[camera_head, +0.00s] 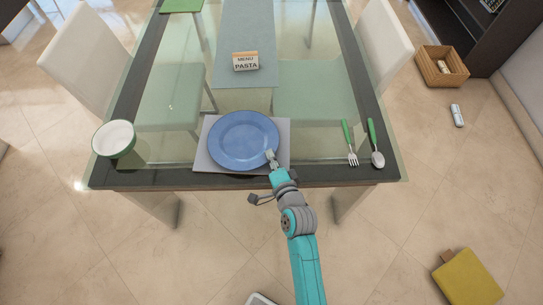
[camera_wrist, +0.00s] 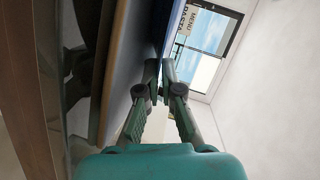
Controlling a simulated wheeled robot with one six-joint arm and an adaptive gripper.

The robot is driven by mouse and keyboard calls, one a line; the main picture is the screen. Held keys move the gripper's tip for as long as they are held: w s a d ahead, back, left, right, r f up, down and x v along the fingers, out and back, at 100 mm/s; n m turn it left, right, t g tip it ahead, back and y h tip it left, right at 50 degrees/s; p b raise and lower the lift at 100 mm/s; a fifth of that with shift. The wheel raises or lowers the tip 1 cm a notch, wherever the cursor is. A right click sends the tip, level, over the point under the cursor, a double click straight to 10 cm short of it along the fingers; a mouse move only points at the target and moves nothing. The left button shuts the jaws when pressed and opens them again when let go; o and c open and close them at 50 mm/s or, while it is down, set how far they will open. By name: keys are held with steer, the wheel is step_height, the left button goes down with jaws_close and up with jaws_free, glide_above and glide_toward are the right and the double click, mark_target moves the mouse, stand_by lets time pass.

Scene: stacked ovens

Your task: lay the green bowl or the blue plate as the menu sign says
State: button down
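The blue plate (camera_head: 240,136) is over the grey placemat (camera_head: 203,165) at the near edge of the glass table. In the head view I cannot tell whether it rests flat or is held slightly above the mat. My gripper (camera_head: 271,157) is at the plate's near right rim. In the wrist view my gripper's fingertips (camera_wrist: 160,70) are nearly together, with the blue plate's rim (camera_wrist: 128,50) running between them. The green bowl (camera_head: 115,138), white inside, stands upright at the table's left. The menu sign (camera_head: 245,61) reads "MENU PASTA"; it also shows in the wrist view (camera_wrist: 187,22).
A green-handled fork (camera_head: 350,143) and spoon (camera_head: 375,146) lie right of the mat. A grey runner (camera_head: 243,95) crosses the table. White chairs (camera_head: 90,58) (camera_head: 383,45) flank it. A basket (camera_head: 441,66) and a yellow cushion (camera_head: 467,279) are on the floor at right.

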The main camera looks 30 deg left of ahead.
steer(key=c, duration=1.6)
jaws_free()
steer(key=shift+r, duration=0.15)
steer(key=v, duration=1.2)
steer(key=shift+d, duration=0.15)
